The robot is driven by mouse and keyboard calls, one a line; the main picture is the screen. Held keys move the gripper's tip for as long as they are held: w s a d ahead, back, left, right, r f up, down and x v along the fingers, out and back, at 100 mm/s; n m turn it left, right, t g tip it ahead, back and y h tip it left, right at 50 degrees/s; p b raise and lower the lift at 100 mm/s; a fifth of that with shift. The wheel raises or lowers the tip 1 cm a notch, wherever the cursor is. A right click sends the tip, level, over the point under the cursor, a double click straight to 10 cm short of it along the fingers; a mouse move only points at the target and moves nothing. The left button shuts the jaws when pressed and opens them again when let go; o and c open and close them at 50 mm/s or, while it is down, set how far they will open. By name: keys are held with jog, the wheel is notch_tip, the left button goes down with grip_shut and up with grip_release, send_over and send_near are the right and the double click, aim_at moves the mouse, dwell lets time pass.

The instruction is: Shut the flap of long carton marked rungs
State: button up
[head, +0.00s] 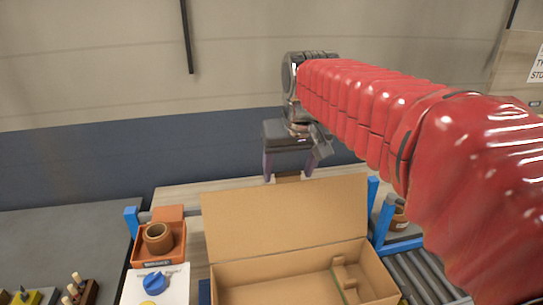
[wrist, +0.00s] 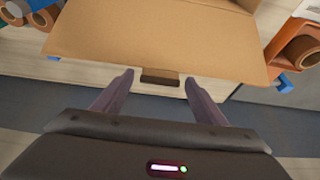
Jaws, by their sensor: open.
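The long cardboard carton (head: 300,286) stands open on the bench. Its flap (head: 288,217) is raised at the far side, leaning back. The flap also shows in the wrist view (wrist: 150,35), with a small dark brown tab (wrist: 160,77) at its edge. My gripper (head: 290,172) is behind the flap's top edge in the head view. In the wrist view my gripper (wrist: 160,85) is open, with its two fingers on either side of the tab and apart from it. No "rungs" marking is readable on the carton.
An orange bin (head: 172,243) holding a brown ring stands left of the carton. A white panel with a blue knob (head: 154,282) is in front of it. A roller conveyor (head: 420,275) and blue posts (head: 383,220) are at the right. A wall stands behind.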

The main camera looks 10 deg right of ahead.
jog(key=shift+c, duration=0.6)
jog(key=c, duration=1.3)
jog(key=shift+d, duration=0.15)
jog(key=shift+c, duration=0.5)
